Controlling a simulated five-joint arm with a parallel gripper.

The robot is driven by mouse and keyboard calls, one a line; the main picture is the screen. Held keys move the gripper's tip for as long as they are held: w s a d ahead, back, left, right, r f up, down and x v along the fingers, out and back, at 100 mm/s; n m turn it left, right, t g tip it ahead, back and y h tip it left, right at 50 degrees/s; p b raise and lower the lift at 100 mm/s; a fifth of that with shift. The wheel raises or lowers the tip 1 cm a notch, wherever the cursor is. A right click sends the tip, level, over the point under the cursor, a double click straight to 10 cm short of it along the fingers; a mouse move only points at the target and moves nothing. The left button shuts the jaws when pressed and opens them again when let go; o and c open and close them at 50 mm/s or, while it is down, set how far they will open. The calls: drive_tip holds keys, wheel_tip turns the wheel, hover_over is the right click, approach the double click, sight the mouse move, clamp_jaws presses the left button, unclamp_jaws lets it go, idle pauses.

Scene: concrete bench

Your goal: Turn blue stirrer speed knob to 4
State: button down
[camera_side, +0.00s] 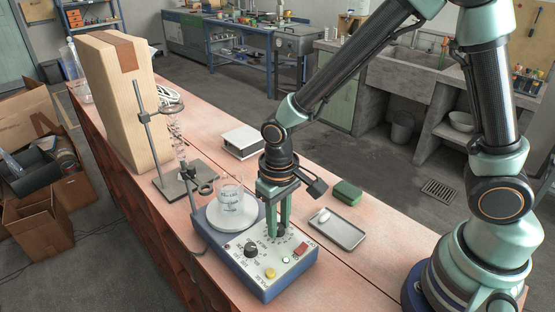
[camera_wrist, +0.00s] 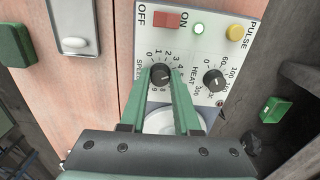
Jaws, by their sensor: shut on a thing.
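The blue stirrer (camera_side: 246,283) stands on the bench with a pale control panel, which also shows in the wrist view (camera_wrist: 208,50). Its black speed knob (camera_wrist: 160,73) sits inside a ring of numbers, beside the word SPEED. My gripper (camera_wrist: 161,77) points down at the panel with its green fingers shut on the two sides of this knob. In the side view my gripper (camera_side: 280,227) largely hides the knob. I cannot clearly read which number the knob's mark points to.
A beaker (camera_side: 230,197) stands on the white plate close to my gripper. The panel also has a heat knob (camera_wrist: 214,79), a red switch (camera_wrist: 166,20) and a yellow button (camera_wrist: 235,33). A grey tray (camera_side: 345,237) and a green block (camera_side: 347,192) lie to the right.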

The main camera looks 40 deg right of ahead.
sight(279, 226)
idle(0.3)
drive_tip(key=c, duration=0.6)
unclamp_jaws()
drive_tip(key=shift+r, duration=0.1)
wheel_tip(279, 226, up, 12)
drive_tip(key=s+d+r+t, duration=0.1)
drive_tip(key=d+r+t, duration=0.1)
drive_tip(key=d, duration=0.2)
drive_tip(key=s+d+r+t, duration=0.1)
drive_tip(key=d+r, duration=0.1)
drive_tip(key=d, duration=0.2)
drive_tip(key=s+d+r+t, duration=0.2)
drive_tip(key=d, duration=0.3)
drive_tip(key=shift+r+t, duration=0.3)
drive_tip(key=shift+r, duration=0.1)
